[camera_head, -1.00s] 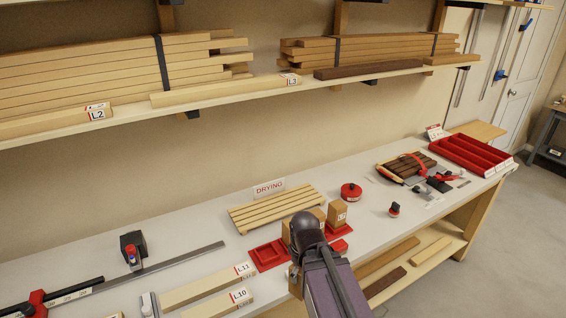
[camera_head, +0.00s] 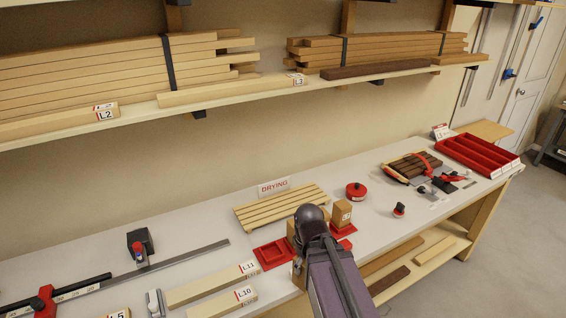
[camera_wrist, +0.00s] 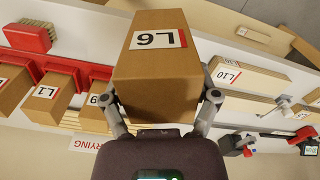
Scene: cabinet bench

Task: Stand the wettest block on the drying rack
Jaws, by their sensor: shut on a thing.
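My gripper (camera_wrist: 160,100) is shut on a tan block labelled L6 (camera_wrist: 158,85), one finger on each side. A tan block (camera_head: 342,212) stands right of my arm. My arm hides most of the gripper there. I cannot tell which block is wettest.
An empty red tray (camera_head: 272,255) sits in front of the rack. Long boards L11 (camera_head: 212,284) and L10 (camera_head: 222,303) lie at the front. A loaded shelf (camera_head: 230,98) runs above the bench.

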